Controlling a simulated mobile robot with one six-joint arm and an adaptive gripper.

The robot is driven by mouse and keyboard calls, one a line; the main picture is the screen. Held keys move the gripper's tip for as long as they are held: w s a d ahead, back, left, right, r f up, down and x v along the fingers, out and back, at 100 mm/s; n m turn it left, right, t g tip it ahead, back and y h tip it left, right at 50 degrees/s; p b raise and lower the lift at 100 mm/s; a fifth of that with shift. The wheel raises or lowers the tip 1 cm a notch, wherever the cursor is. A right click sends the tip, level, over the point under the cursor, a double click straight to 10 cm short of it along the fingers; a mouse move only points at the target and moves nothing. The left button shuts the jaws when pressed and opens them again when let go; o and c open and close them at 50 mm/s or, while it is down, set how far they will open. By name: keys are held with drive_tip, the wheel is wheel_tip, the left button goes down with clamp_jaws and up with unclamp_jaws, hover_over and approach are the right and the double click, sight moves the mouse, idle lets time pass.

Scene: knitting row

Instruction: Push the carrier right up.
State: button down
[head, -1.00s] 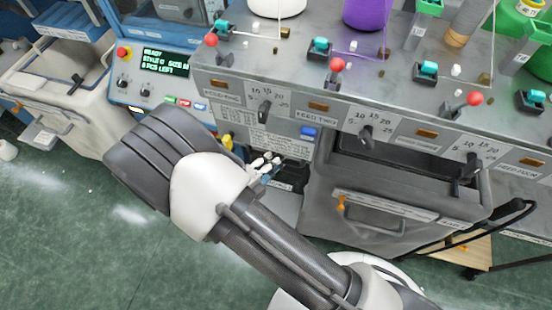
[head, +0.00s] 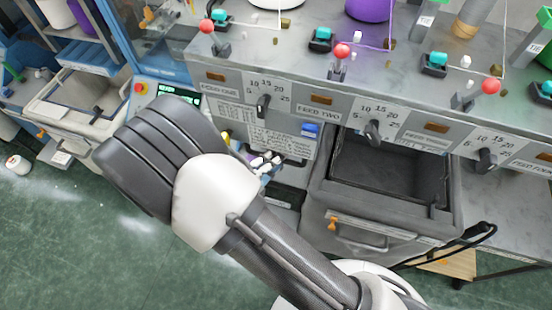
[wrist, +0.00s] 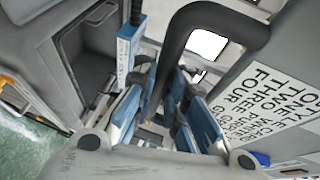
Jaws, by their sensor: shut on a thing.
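My gripper (wrist: 163,92) has blue-sided fingers on both sides of a dark bent bar (wrist: 173,58) in the wrist view and is shut on it. I cannot tell for sure that this bar belongs to the carrier. In the head view my forearm hides most of the hand. Only a small blue and white part of the gripper (head: 265,165) shows past the wrist, in front of the machine's label panel (head: 270,140).
A grey open bin (head: 385,222) stands below the machine front, right of my gripper; its wall also shows in the wrist view (wrist: 45,60). Knobs and red-tipped levers (head: 341,50) line the machine. A pale bin (head: 80,100) stands left. Green floor (head: 90,240) is clear at lower left.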

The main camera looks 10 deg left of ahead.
sight(274, 146)
wheel_tip(274, 146, up, 7)
drive_tip(key=p, duration=0.4)
drive_tip(key=shift+f, duration=0.1)
drive_tip(key=shift+w+a, duration=0.1)
drive_tip(key=c, duration=1.8)
unclamp_jaws()
drive_tip(key=shift+o, duration=1)
drive_tip(key=v, duration=1.2)
drive_tip(key=shift+f, duration=0.1)
